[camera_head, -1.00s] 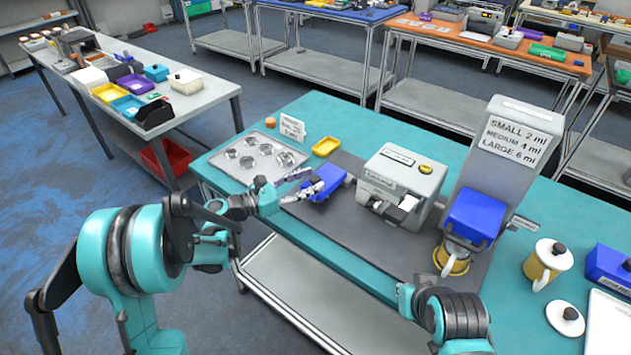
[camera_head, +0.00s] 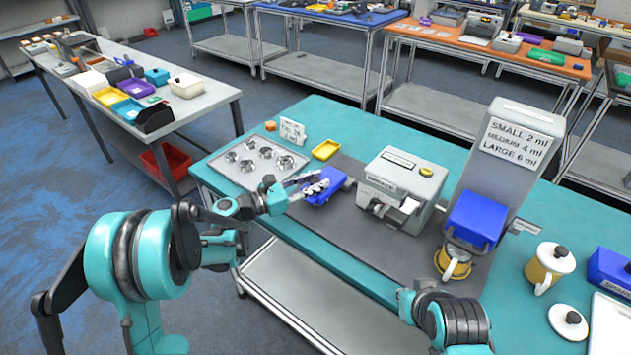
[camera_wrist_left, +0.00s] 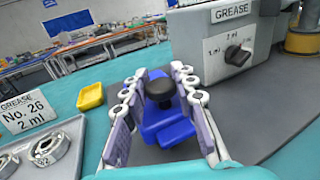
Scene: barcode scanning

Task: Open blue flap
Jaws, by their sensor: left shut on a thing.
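A blue piece (camera_head: 335,180) lies on the dark mat, left of the grey machine. In the left wrist view, the blue piece (camera_wrist_left: 165,125) carries a black knob (camera_wrist_left: 160,90). My left gripper (camera_head: 318,187) reaches over it from the left. The fingers and wrist hide part of the blue piece. Another blue part (camera_head: 477,215) sits on the front of the tall grey dispenser (camera_head: 505,150).
The grey machine (camera_head: 400,185) stands close right of the left gripper; its label reads GREASE in the wrist view. A yellow tray (camera_head: 326,149) and a metal plate with several round cups (camera_head: 240,170) lie to the left.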

